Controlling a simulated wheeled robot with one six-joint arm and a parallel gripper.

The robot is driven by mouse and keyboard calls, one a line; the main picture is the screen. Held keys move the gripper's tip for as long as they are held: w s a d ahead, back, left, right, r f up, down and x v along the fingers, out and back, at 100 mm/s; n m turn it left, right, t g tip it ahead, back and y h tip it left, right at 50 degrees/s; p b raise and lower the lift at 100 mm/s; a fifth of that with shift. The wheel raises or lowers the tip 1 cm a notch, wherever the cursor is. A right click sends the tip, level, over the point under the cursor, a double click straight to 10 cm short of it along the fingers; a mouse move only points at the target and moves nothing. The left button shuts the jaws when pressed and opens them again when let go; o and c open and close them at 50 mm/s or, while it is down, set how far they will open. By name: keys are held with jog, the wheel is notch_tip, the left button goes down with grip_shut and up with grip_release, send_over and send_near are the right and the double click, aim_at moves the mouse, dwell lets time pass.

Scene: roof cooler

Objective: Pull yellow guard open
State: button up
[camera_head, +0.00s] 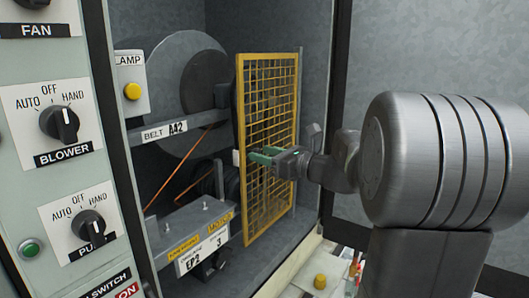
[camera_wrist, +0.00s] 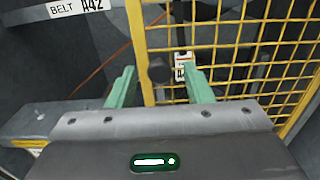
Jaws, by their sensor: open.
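The yellow guard (camera_head: 241,110) is a mesh panel in a frame, standing upright in the cabinet in front of the belt machinery. Its left side is apart from the cabinet's left post. My gripper (camera_head: 259,155) is at the guard's mesh, about mid-height and near its left edge. In the wrist view my gripper (camera_wrist: 160,80) has its two green fingers spread. The guard's left frame bar (camera_wrist: 137,40) runs between them in the picture. A dark round knob and a white label also show between the fingers. I cannot tell whether either finger touches the guard.
A control panel with the blower switch (camera_head: 60,124) stands at the left. A grey belt wheel (camera_head: 187,80), orange belt (camera_head: 178,170) and motor bracket (camera_head: 190,225) are left of and behind the guard. Small items lie on a surface at lower right, including a yellow one (camera_head: 320,281).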

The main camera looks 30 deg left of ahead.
jog(key=shift+a, duration=0.2)
grip_shut()
jog(key=shift+d, duration=0.1)
